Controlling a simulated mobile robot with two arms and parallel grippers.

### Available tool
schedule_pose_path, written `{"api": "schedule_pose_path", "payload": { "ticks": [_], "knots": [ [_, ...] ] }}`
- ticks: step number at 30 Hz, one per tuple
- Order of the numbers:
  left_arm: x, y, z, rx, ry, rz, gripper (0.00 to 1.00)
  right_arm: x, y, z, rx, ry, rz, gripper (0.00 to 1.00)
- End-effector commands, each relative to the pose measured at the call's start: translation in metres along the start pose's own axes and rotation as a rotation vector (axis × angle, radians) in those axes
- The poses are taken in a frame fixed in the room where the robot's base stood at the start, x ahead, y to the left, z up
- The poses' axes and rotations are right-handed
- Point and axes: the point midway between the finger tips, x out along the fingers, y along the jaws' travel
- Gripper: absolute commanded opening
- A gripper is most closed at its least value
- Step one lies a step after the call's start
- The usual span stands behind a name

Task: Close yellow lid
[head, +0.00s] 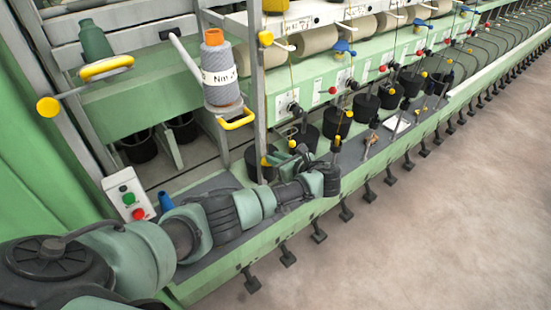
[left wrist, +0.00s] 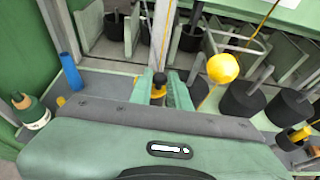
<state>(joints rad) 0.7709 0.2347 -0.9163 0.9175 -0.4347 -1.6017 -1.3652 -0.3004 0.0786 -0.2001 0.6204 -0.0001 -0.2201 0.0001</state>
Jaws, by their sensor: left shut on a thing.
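My left arm reaches in from the left in the head view, and its gripper (head: 287,160) is low at the machine's front rail. In the left wrist view the two green fingers of this gripper (left wrist: 161,92) are closed around a small black and yellow piece (left wrist: 158,87). I cannot tell for sure whether this piece is the yellow lid. A yellow part (head: 265,161) shows beside the gripper in the head view, partly hidden by the arm. A round yellow ball (left wrist: 222,68) is right of the fingers in the left wrist view, apart from them. My right gripper is not in view.
A labelled thread cone (head: 221,75) stands above the arm, with a yellow handle (head: 236,119) below it. Black cylinders (head: 336,122) line the rail. The floor (head: 430,220) at right is clear.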

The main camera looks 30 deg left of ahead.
Motion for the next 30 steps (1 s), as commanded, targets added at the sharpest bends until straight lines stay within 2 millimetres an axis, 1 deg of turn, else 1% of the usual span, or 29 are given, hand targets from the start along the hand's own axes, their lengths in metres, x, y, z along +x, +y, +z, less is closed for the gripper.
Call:
{"api": "schedule_pose_path", "payload": {
  "ticks": [1, 2, 3, 4, 14, 17, 24, 27, 30],
  "knots": [
    [-0.001, 0.001, -0.004, 0.003, 0.006, 0.0, 0.0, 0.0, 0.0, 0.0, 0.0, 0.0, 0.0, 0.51],
    [-0.001, 0.001, -0.004, 0.003, 0.006, 0.0, 0.26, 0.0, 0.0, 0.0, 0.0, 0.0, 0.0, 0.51],
    [-0.001, 0.001, -0.003, 0.003, 0.006, 0.0, 0.37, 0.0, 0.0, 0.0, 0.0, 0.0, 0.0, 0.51],
    [-0.001, 0.001, -0.003, 0.003, 0.005, 0.0, 0.39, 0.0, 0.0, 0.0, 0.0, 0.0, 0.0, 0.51],
    [-0.002, 0.0, -0.002, 0.0, 0.002, -0.001, 0.39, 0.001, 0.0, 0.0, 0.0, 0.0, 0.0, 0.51],
    [-0.012, -0.001, -0.003, -0.001, 0.003, -0.004, 0.39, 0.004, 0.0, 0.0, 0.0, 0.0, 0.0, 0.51],
    [-0.053, -0.001, -0.005, 0.001, 0.005, -0.004, 0.39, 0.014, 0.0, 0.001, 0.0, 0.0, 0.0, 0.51],
    [-0.067, -0.001, -0.004, 0.0, 0.004, -0.004, 0.39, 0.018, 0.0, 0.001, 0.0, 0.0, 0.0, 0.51],
    [-0.075, -0.001, -0.003, 0.002, 0.003, -0.002, 0.39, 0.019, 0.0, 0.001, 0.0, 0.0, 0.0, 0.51]
  ]
}}
